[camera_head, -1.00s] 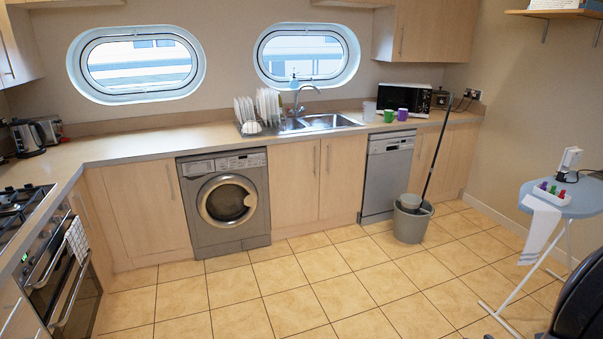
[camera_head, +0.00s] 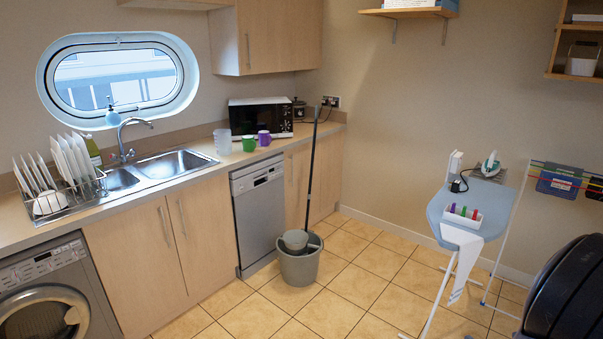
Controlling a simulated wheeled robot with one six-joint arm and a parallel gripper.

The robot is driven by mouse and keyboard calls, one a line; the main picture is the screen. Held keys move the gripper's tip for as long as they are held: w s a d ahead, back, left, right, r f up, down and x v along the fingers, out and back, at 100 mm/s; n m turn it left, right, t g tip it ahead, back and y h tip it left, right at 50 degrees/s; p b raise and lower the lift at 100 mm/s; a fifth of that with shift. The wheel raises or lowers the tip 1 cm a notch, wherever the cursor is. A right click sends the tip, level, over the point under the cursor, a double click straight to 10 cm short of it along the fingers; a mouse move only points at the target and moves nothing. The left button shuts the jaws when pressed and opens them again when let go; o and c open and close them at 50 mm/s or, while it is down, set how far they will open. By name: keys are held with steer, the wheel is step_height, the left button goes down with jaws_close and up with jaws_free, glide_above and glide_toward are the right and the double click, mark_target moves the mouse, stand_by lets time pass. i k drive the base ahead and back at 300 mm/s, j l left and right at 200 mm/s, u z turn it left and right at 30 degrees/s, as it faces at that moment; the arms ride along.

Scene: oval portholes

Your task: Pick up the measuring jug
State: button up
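A translucent whitish jug-like vessel (camera_head: 223,141) stands on the worktop between the sink and the microwave. It looks like the measuring jug, but it is too small to make out markings or a handle. A green cup (camera_head: 249,143) and a purple cup (camera_head: 264,138) stand just to its right. My gripper is not in view.
The worktop (camera_head: 190,181) runs along the left wall with a sink (camera_head: 177,163) and dish rack (camera_head: 66,195). A bucket with mop (camera_head: 298,268) stands on the floor before the dishwasher (camera_head: 259,216). An ironing board (camera_head: 478,206) stands at right. Floor between is clear.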

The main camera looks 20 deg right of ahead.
mark_target(222, 138)
steer(key=i, duration=1.9)
steer(key=i+l+u, duration=0.1)
steer(key=i+u, duration=0.2)
steer(key=i, duration=0.3)
steer(key=i+l+u, duration=0.3)
steer(key=i, duration=0.3)
steer(key=i+l+u, duration=0.3)
steer(key=i, duration=0.3)
steer(key=i+l+u, duration=0.3)
steer(key=i+l, duration=0.2)
